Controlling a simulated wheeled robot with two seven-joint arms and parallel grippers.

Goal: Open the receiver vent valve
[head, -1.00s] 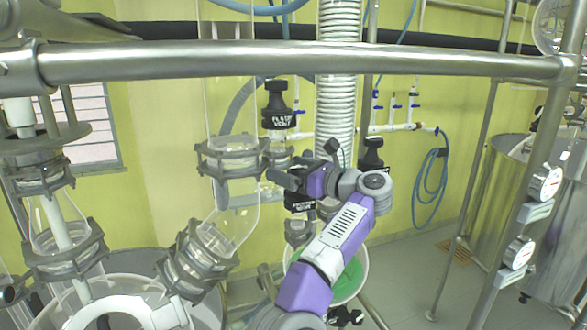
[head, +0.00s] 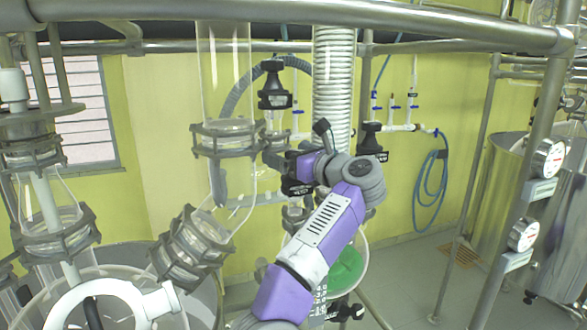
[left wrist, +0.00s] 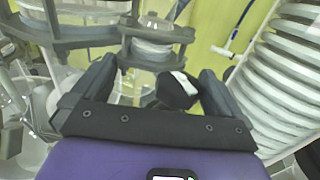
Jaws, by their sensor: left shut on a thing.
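The receiver vent valve shows in the head view as a black labelled body (head: 297,187), partly hidden behind my left wrist. My left gripper (head: 273,152), on the purple arm, is at this valve, beside the glass column. In the left wrist view, the two dark fingers of my left gripper (left wrist: 157,75) stand on either side of a black knob with a pale face (left wrist: 178,88). The gripper is shut on this knob. The knob's exact turn is hard to tell. My right gripper is not in view.
A second black vent valve (head: 275,88) stands above and behind my gripper. A steel rail (head: 300,17) crosses in front at the top.

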